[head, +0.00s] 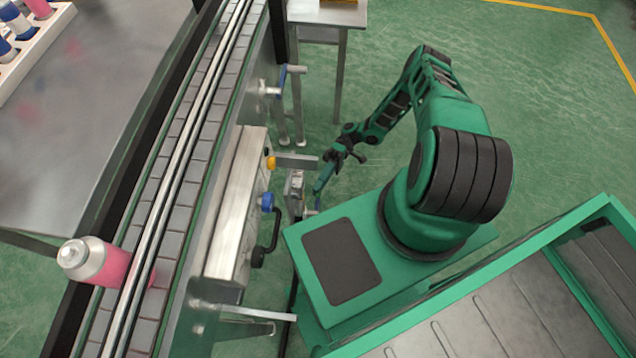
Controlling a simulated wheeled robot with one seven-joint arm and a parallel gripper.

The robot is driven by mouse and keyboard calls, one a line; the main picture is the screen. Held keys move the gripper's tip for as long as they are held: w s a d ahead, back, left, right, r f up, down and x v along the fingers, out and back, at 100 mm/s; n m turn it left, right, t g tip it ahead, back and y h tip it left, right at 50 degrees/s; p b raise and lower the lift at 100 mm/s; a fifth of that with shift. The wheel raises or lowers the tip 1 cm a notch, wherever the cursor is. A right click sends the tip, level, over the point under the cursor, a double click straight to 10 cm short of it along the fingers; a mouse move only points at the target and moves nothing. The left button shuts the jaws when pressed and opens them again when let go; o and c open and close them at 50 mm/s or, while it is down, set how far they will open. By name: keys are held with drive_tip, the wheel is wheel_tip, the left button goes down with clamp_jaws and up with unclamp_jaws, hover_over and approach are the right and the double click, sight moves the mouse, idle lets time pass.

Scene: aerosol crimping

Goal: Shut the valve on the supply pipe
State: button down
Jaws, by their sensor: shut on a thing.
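A blue lever (323,180) slants up and to the right beside the conveyor's side. Its lower end meets a small grey fitting (310,213), which looks like the valve. My gripper (334,160) is at the lever's upper end and appears shut on it. The fingers are dark and small, so the exact contact is hard to see. The pipe under the fitting is mostly hidden. A second blue lever (283,80) sits on upright grey pipes (297,108) farther back, away from my gripper.
A metal cabinet with a yellow knob (271,163), a blue knob (267,203) and a black handle (270,240) stands left of the lever. A conveyor (178,190) carries a pink can (95,262). A grey table (325,14) stands behind. Green floor is open at upper right.

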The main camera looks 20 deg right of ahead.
drive_tip(key=shift+w+d+f, duration=0.1)
drive_tip(key=shift+w+f, duration=0.05)
drive_tip(key=shift+w, duration=0.05)
drive_tip(key=c, duration=1.7)
unclamp_jaws()
drive_tip(key=shift+c, duration=0.2)
drive_tip(key=shift+s, duration=0.1)
drive_tip(key=v, duration=1.1)
